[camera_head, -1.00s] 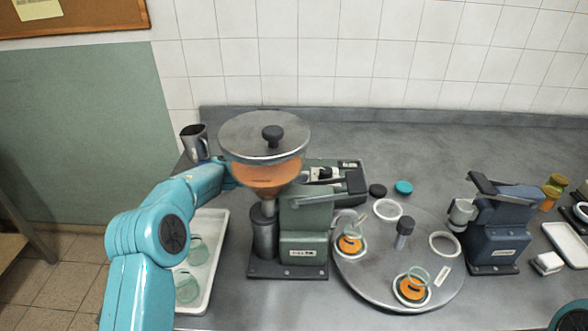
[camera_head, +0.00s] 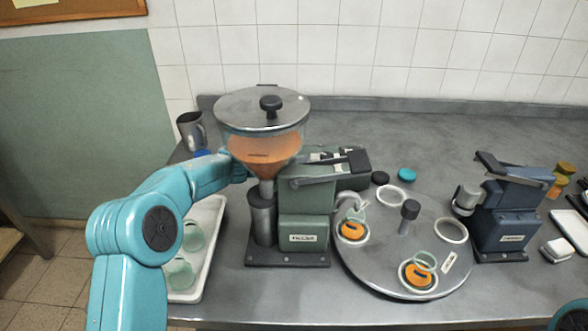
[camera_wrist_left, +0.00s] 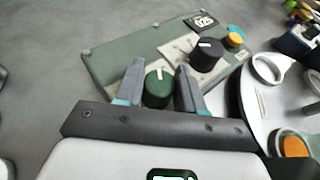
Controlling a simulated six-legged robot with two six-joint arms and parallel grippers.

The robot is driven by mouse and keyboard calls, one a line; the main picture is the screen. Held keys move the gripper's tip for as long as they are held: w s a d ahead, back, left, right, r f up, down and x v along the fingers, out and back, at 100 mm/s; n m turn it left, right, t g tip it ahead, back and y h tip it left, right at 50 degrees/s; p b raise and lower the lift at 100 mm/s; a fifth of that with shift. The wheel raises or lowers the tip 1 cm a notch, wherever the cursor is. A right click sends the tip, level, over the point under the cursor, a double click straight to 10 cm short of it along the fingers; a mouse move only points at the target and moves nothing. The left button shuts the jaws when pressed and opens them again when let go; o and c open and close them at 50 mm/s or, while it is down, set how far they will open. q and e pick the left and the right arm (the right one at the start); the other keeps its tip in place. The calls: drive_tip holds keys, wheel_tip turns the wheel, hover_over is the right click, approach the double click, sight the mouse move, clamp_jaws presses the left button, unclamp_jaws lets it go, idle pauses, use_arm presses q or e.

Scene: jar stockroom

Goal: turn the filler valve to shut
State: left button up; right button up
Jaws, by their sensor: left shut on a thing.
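The filler (camera_head: 303,205) is a green machine on a dark base, with a lidded clear hopper (camera_head: 262,150) of orange contents. Behind it sits a low green control box (camera_wrist_left: 112,62). In the left wrist view, a dark green round knob (camera_wrist_left: 158,88) with a white mark stands at the box's near edge. My left gripper (camera_wrist_left: 160,70) is shut on this knob, one finger on each side. In the head view my left arm reaches behind the hopper, which hides the gripper and knob. A black knob (camera_wrist_left: 207,54) with a white mark stands beyond it.
A turntable (camera_head: 395,275) with jars of orange contents is right of the filler. A white tray (camera_head: 212,225) of empty jars lies left, under my arm. A metal cup (camera_head: 190,130) stands behind. A blue machine (camera_head: 503,215) is at right.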

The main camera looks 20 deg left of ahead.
use_arm(q)
drive_tip(key=shift+r+n+t+y+b, duration=0.1)
drive_tip(key=shift+n+t+y+b, duration=0.3)
drive_tip(key=shift+n+y+b, duration=0.3)
drive_tip(key=shift+r+n+y, duration=0.15)
drive_tip(key=shift+n+y, duration=0.15)
drive_tip(key=shift+a, duration=0.1)
use_arm(e)
wheel_tip(320, 180, down, 2)
drive_tip(key=shift+f, duration=0.25)
use_arm(q)
drive_tip(key=o, duration=0.9)
drive_tip(key=shift+o, duration=0.2)
